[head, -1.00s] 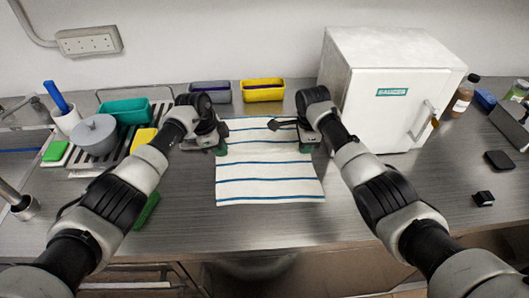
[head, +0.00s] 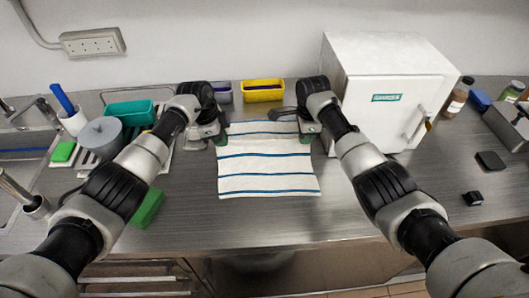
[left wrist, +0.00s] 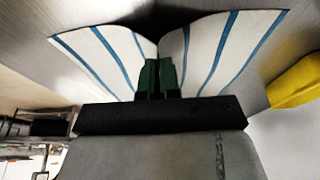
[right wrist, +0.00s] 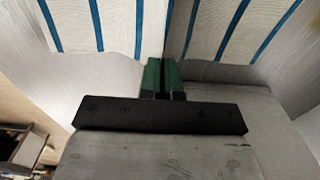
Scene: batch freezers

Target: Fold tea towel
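The tea towel (head: 268,182), white with blue stripes, lies on the metal counter between my arms. My left gripper (head: 221,142) is at its left edge and my right gripper (head: 308,137) at its right edge, both towards the far part. In the left wrist view the green fingers (left wrist: 157,76) are closed together on the towel edge, and the cloth (left wrist: 110,62) spreads to both sides from the pinch. In the right wrist view the fingers (right wrist: 163,75) are also together, with the striped cloth (right wrist: 215,25) dipping in at them. The exact grip is partly hidden by the fingers.
A white freezer box (head: 385,95) stands to the right. Yellow (head: 264,91) and grey-purple bins (head: 222,93) stand behind the towel. A drying rack with a pot (head: 100,136) is at left, a green block (head: 147,208) near my left arm. The counter in front of the towel is clear.

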